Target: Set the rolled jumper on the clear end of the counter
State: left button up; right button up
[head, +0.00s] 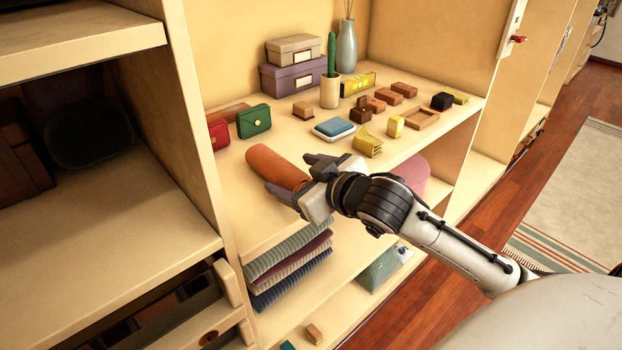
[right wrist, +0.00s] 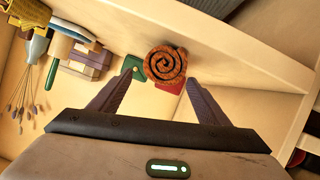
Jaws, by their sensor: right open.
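The rolled jumper (head: 276,168) is a rust-orange roll lying on the clear near-left part of the wooden counter (head: 232,190). Its spiral end (right wrist: 166,65) faces me in the right wrist view. My right gripper (head: 297,178) is open, with one dark finger on each side of the roll's near end. In the right wrist view the roll shows between and beyond the fingertips (right wrist: 163,78). I cannot tell whether either finger touches it. My left gripper is not in view.
A green purse (head: 254,121) and a red one (head: 218,132) stand behind the roll. A blue-topped box (head: 334,128), yellow item (head: 368,142) and several small boxes fill the counter to the right. Folded knits (head: 288,265) are stacked below. An upright panel (head: 196,100) bounds the left.

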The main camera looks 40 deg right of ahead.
jog(key=v, duration=0.7)
jog(key=shift+s, duration=0.3)
jog(key=shift+r, duration=0.1)
